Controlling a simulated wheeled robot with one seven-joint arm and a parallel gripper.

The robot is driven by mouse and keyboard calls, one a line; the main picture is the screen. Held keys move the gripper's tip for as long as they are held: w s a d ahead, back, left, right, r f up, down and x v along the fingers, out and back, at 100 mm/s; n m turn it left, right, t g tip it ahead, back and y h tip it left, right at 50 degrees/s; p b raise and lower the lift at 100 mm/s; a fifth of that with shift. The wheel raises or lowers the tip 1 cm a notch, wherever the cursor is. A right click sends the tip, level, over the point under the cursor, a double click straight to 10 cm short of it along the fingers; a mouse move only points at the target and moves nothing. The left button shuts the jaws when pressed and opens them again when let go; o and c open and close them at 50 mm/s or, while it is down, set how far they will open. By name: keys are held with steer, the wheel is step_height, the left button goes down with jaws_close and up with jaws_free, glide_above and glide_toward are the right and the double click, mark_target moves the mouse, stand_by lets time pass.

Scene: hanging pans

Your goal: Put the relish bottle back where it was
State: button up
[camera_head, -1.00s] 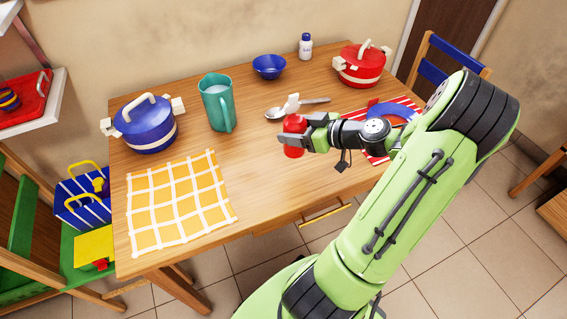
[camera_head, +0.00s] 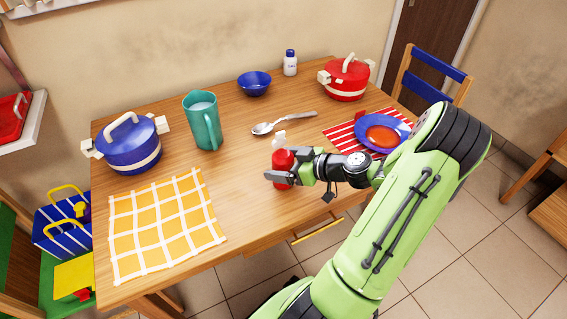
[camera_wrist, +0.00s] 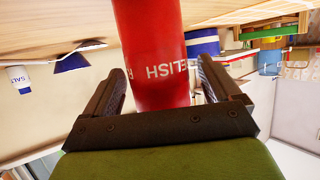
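The relish bottle (camera_head: 283,160) is red with a white cap and stands about upright over the front middle of the wooden table (camera_head: 245,205). My gripper (camera_head: 280,178) is around its body from the right, with a finger on each side. In the wrist view the bottle (camera_wrist: 158,50) fills the space between the two fingers (camera_wrist: 160,88), and part of the word RELISH shows on it, turned over. I cannot tell whether the bottle's base touches the table.
Behind the bottle lie a spoon (camera_head: 283,123), a teal pitcher (camera_head: 203,121) and a blue bowl (camera_head: 254,83). A salt bottle (camera_head: 290,64) and red pot (camera_head: 345,78) stand at the back. A blue plate (camera_head: 366,124) is right, a blue pot (camera_head: 128,148) left, and a yellow checked cloth (camera_head: 165,225) front left.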

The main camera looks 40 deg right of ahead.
steer(key=shift+r+p, duration=0.25)
steer(key=shift+p, duration=0.05)
steer(key=p+v, duration=0.2)
steer(key=v, duration=1)
steer(key=shift+f, duration=0.15)
